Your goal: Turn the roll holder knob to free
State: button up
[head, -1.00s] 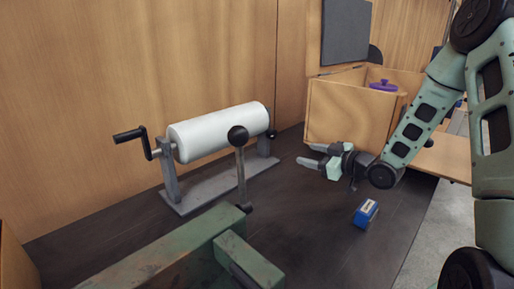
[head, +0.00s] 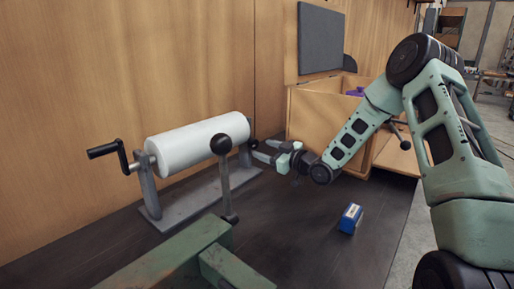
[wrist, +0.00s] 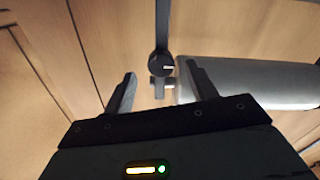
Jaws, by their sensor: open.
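The roll holder (head: 190,203) stands on the dark bench with a white roll (head: 195,142) across it. Its small black knob (head: 252,144) is at the right end. In the wrist view the knob (wrist: 161,64) is round and dark, with a pale mark pointing right, and the roll (wrist: 255,82) lies to its right. My gripper (head: 266,150) is open and empty, close to the knob's right side, with its fingers pointing at it. In the wrist view my gripper (wrist: 160,78) has one finger on each side of the knob's line; whether they touch it cannot be told.
A black crank handle (head: 108,150) is at the holder's left end. A ball-topped lever (head: 222,145) and green metal blocks (head: 185,255) stand in front. A blue box (head: 350,218) lies on the bench. A wooden box (head: 315,112) with a purple item (head: 355,92) is behind my arm.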

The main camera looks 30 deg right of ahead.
aim_at(256, 146)
jog(key=shift+x, duration=2.15)
jog(key=c, duration=1)
jog(key=shift+a+m, duration=0.1)
jog(key=shift+m, duration=1.4)
jog(key=o, duration=1)
